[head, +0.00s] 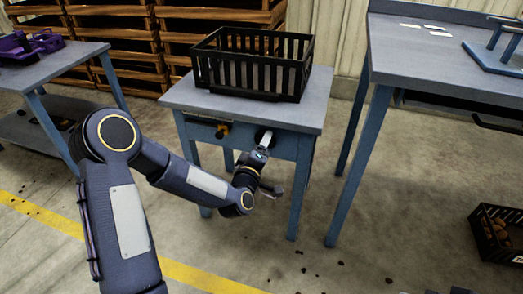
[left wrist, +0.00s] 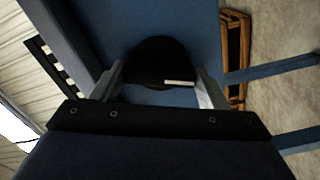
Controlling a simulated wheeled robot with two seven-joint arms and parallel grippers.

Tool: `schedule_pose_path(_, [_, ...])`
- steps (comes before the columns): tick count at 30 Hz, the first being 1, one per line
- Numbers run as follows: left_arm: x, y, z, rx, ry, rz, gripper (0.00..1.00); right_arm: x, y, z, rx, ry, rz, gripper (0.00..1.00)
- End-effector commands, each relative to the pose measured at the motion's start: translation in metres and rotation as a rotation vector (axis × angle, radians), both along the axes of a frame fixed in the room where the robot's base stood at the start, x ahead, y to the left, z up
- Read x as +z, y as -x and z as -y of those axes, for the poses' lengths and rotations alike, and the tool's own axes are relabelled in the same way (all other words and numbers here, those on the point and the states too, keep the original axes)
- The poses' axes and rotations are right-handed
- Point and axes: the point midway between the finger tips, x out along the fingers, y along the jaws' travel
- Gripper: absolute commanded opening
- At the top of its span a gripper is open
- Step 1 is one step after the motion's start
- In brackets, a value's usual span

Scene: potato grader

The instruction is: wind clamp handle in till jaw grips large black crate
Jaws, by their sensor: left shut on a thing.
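The large black crate (head: 245,93) stands upright on a small blue table (head: 180,94). Part of a black slatted shape, likely the crate, shows in the left wrist view (left wrist: 58,68). The clamp handle's round black knob (head: 265,137) is on the table's front panel. My left gripper (head: 262,148) is shut on it from the front. In the left wrist view the dark knob (left wrist: 160,58) sits between the two fingers of the gripper (left wrist: 160,80). I cannot make out the clamp jaw or whether it touches the crate. My right gripper is not in view.
A small yellow and black part (head: 222,130) is on the panel left of the knob. A taller blue table (head: 430,70) stands to the right. A table with purple items (head: 30,43) is at the left. A crate with brown contents (head: 484,240) lies on the floor at right.

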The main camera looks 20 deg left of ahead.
Motion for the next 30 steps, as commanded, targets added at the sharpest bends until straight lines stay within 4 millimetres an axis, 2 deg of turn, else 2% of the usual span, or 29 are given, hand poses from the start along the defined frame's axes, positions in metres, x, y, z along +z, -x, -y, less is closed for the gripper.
schedule_pose_path(19, [-0.0017,0.0007,0.0003,-0.002,-0.058,-0.003,0.45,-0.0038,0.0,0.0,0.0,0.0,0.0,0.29])
schedule_pose_path(20, [-0.0017,0.0007,0.0003,-0.002,-0.058,-0.003,0.69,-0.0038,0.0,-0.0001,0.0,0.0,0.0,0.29])
schedule_pose_path(24, [-0.0014,0.0005,0.0002,-0.002,-0.057,-0.002,0.87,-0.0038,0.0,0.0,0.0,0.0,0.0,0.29])
schedule_pose_path(30, [-0.0007,0.0003,0.0001,-0.001,-0.055,-0.001,0.89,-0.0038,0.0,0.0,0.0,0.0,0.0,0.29])
